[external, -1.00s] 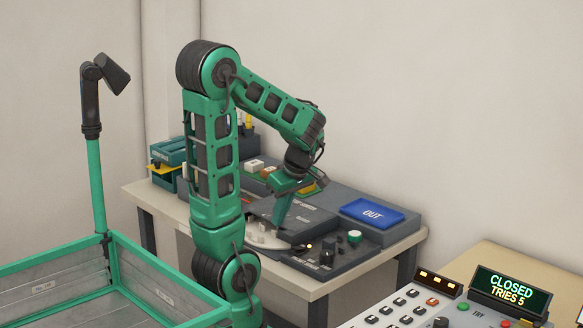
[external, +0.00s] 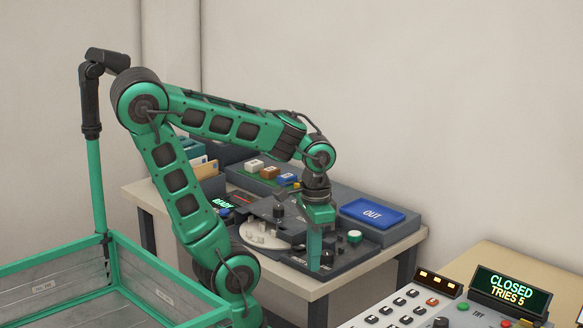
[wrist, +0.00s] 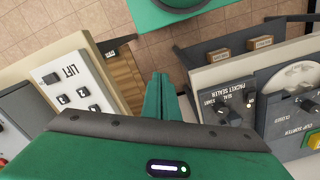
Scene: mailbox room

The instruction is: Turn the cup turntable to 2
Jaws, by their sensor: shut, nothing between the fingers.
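The pale cup turntable disc (external: 262,238) sits at the left front of the dark machine on the desk, with small light pieces on it. The arm partly hides it, and I cannot read its setting. My gripper (external: 314,268) points down to the right of the disc, near the machine's front edge and apart from the disc. In the wrist view its green fingers (wrist: 164,97) are together with nothing between them. A panel marked as a cup sorter (wrist: 303,76) shows at the right edge, with a dark knob and part of a pale disc.
A packet sealer panel (wrist: 231,103) with dark knobs lies right of the fingers. A blue OUT tray (external: 373,214) and a green button (external: 354,236) sit on the machine's right side. A green READY display (external: 222,203) shows at left. A keypad console (external: 400,308) stands at front right.

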